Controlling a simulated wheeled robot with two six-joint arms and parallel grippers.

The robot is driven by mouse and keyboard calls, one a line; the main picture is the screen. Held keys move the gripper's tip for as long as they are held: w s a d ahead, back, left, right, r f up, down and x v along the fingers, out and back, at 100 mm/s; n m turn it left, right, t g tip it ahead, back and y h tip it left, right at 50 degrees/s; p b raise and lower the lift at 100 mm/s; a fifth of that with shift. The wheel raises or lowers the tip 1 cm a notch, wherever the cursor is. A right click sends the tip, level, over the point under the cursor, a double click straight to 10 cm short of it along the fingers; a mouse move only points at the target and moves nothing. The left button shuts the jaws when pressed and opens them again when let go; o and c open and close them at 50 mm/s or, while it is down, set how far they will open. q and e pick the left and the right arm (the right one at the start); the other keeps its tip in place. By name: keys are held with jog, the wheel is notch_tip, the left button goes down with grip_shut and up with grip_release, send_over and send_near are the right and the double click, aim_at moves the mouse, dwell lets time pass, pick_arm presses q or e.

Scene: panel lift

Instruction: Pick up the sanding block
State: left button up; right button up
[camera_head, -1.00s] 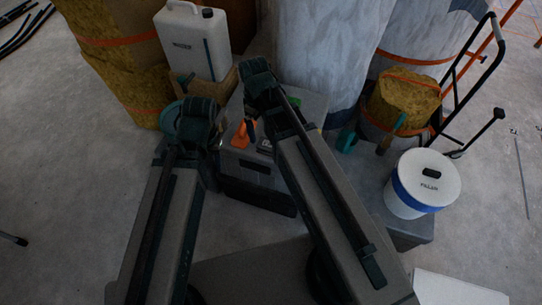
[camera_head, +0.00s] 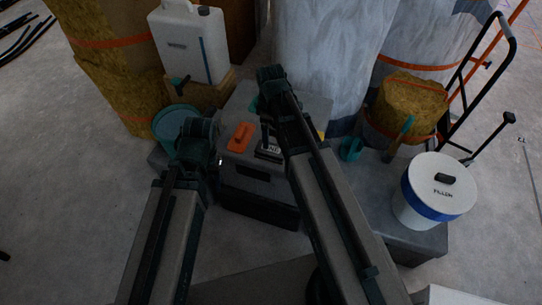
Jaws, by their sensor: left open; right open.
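An orange block-like object (camera_head: 240,137) lies on top of the grey toolbox (camera_head: 250,171), in the gap between my two arms. It may be the sanding block, but I cannot tell for sure. My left gripper (camera_head: 196,150) is at the toolbox's left edge, left of the orange object and apart from it. My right gripper (camera_head: 267,122) is above the toolbox, to the right of the orange object. Both are open, though their fingertips are mostly hidden by my own arms. A dark labelled item (camera_head: 268,152) lies beside the orange object, partly covered by my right arm.
A white jug (camera_head: 190,45) stands behind on a wooden box. A teal bucket (camera_head: 172,122) is left of the toolbox. A white filler bucket (camera_head: 437,190) stands at right, near a hand truck (camera_head: 465,75). Wrapped rolls block the back. Open floor lies at left.

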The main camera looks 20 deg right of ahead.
aim_at(271, 148)
notch_tip(271, 148, down, 5)
jog(key=b, duration=0.3)
jog(key=shift+b, duration=0.4)
notch_tip(271, 148, down, 5)
jog(key=b, duration=0.5)
jog(key=shift+w+d+f, duration=0.1)
jog(key=shift+w+f, duration=0.05)
jog(key=c, duration=1.3)
